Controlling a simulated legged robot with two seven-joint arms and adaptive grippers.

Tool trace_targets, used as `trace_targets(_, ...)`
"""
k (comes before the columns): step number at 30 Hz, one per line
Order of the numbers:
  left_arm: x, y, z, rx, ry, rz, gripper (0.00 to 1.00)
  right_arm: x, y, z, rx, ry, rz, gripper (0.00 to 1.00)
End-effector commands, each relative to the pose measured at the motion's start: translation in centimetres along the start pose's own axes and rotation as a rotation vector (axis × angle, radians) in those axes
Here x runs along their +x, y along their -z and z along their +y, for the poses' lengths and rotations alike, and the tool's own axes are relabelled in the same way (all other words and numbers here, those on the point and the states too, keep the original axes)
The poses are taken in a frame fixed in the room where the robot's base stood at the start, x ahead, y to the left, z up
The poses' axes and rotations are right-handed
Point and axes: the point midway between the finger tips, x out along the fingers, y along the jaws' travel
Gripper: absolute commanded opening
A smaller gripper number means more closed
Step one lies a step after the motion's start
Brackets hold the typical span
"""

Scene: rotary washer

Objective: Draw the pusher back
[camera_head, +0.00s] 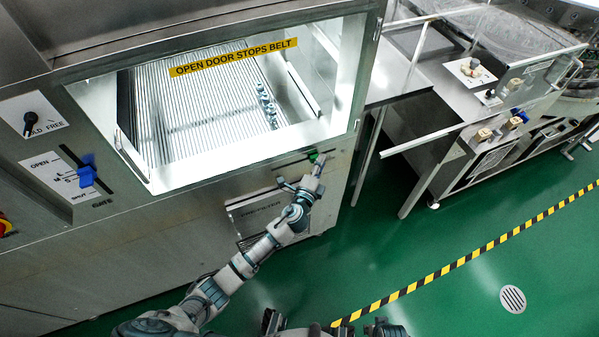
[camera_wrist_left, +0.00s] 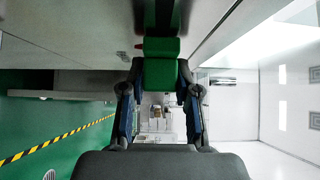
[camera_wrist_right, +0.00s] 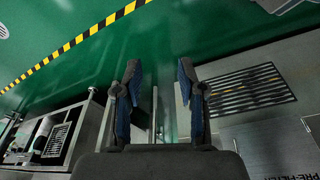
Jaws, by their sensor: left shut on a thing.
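The green pusher knob (camera_head: 314,156) sits at a dark slot in the machine's front panel, just below the right end of the window. My left gripper (camera_head: 317,168) reaches up to it from below. In the left wrist view the green knob (camera_wrist_left: 160,74) lies between the two fingers, and the gripper is shut on it. A dark slot line runs on beyond the knob. In the right wrist view my right gripper (camera_wrist_right: 160,80) has its fingers apart with nothing between them, over the green floor.
Behind the window, a clear bottle (camera_head: 267,105) stands on the ribbed belt (camera_head: 190,110). A blue gate handle (camera_head: 87,176) and black knob (camera_head: 30,118) are at left. A steel bench (camera_head: 440,85) stands at right. Green floor is clear around the drain (camera_head: 513,299).

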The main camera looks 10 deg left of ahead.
Motion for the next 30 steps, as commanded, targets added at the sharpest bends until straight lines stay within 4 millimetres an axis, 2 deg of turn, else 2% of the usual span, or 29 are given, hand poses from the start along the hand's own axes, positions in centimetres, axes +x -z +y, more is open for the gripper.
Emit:
trace_targets(1, 0.9, 0.5, 0.6, 0.000, -0.005, -0.008, 0.00, -0.6, 0.1, 0.0, 0.001, 0.000, 0.004, 0.40)
trace_targets(6, 3.1, 2.5, 0.6, -0.002, -0.006, -0.009, 0.00, -3.7, 0.4, -0.1, 0.003, -0.003, 0.011, 0.40)
trace_targets(12, 4.4, 3.7, 0.5, 0.000, -0.007, -0.010, 0.00, -5.9, 0.5, 0.0, 0.004, -0.005, 0.015, 0.40)
trace_targets(24, 4.7, 3.9, 0.3, 0.003, -0.006, -0.014, 0.00, -6.3, 0.5, 0.2, 0.004, -0.002, 0.017, 0.40)
trace_targets(25, 4.7, 3.9, 0.3, 0.003, -0.006, -0.014, 0.36, -6.3, 0.5, 0.2, 0.004, -0.003, 0.016, 0.40)
trace_targets(27, 4.7, 3.9, 0.3, 0.003, -0.006, -0.012, 0.53, -6.3, 0.4, 0.2, 0.004, -0.003, 0.016, 0.40)
trace_targets(30, 4.6, 4.1, 0.3, 0.002, -0.004, -0.009, 0.56, -6.3, 0.5, 0.2, 0.004, -0.003, 0.016, 0.40)
